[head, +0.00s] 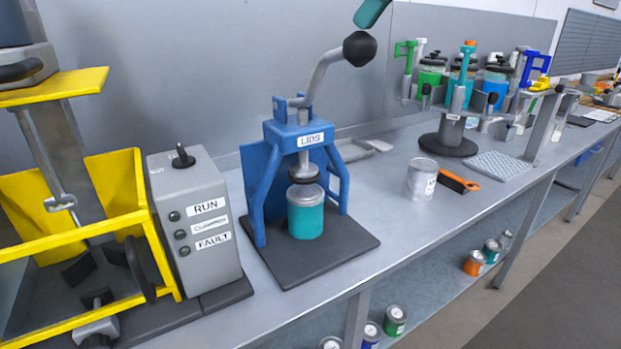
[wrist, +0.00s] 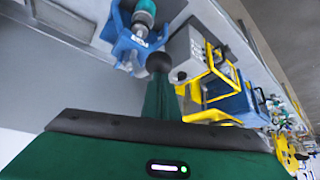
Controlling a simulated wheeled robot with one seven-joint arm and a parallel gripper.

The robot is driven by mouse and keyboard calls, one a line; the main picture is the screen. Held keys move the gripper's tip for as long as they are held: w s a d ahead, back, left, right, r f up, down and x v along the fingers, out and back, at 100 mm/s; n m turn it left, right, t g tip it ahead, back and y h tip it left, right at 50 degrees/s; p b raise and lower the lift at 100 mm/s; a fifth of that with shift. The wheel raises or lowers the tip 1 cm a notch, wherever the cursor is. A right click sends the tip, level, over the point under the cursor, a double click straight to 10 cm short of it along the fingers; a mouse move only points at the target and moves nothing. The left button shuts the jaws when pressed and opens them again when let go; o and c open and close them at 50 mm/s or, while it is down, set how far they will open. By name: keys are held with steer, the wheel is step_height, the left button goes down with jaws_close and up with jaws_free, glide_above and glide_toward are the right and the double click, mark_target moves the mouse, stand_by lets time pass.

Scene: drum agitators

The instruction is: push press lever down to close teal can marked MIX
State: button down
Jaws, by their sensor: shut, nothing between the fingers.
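The blue press marked LIDS (head: 298,128) stands on a dark base plate on the bench. A teal can (head: 306,218) sits upright on the plate under the press head, with a grey lid on top; no MIX mark can be read. The press lever (head: 325,72) is raised and slants up to the right, ending in a black knob (head: 360,48). My gripper (head: 373,10) is shut and empty, its green tip just above the knob, partly out of frame. In the wrist view, the knob (wrist: 158,61) is just beyond my gripper's fingertips (wrist: 160,82).
A grey control box (head: 190,225) and a yellow-framed machine (head: 70,235) stand left of the press. A rack of cans (head: 465,75) stands farther back.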

step_height(320, 180, up, 7)
steer(key=shift+r, duration=0.2)
stand_by(0.7)
